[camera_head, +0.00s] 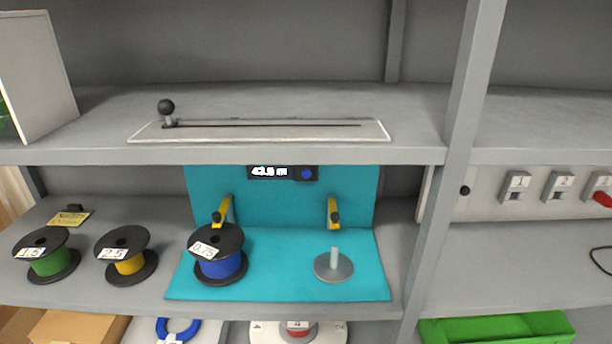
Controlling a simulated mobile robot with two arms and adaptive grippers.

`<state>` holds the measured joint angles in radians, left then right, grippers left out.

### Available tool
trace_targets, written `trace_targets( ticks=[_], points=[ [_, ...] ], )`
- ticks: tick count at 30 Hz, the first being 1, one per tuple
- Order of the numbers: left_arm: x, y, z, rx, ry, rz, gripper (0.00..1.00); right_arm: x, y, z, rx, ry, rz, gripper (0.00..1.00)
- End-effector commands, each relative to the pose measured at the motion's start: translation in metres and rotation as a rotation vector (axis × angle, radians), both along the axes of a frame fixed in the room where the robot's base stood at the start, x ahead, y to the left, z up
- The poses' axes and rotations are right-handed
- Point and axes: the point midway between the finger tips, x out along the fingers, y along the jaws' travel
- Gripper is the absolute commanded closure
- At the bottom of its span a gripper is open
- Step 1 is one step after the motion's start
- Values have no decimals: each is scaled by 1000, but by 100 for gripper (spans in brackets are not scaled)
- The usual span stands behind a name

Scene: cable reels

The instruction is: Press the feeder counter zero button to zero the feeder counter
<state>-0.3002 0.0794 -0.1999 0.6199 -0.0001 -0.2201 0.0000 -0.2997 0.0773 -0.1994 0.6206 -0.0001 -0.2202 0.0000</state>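The feeder counter (268,172) is a small black display on the teal back panel, just under the upper shelf. It reads what looks like 43.9 m, though the digits are small. A round blue button (306,174) sits in a dark housing directly right of the display. Neither of my grippers is in view, and nothing touches the button.
The upper shelf's front edge (230,156) overhangs the counter. Below are two yellow brackets (334,212), a blue reel (221,262), an empty spindle disc (333,266), and green (48,262) and yellow (130,264) reels. A grey post (450,180) stands right.

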Motion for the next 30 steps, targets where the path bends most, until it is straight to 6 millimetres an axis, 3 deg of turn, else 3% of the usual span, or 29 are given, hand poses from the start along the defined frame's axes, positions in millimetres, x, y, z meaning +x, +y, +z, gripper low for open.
trace_targets(
  ticks=[1, 9, 12, 30],
  points=[
    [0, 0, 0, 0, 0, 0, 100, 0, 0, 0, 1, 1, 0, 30],
    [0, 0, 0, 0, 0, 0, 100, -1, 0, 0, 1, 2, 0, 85],
    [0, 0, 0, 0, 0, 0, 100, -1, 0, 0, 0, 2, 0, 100],
    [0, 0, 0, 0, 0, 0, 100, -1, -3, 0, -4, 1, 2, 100]
  ],
)
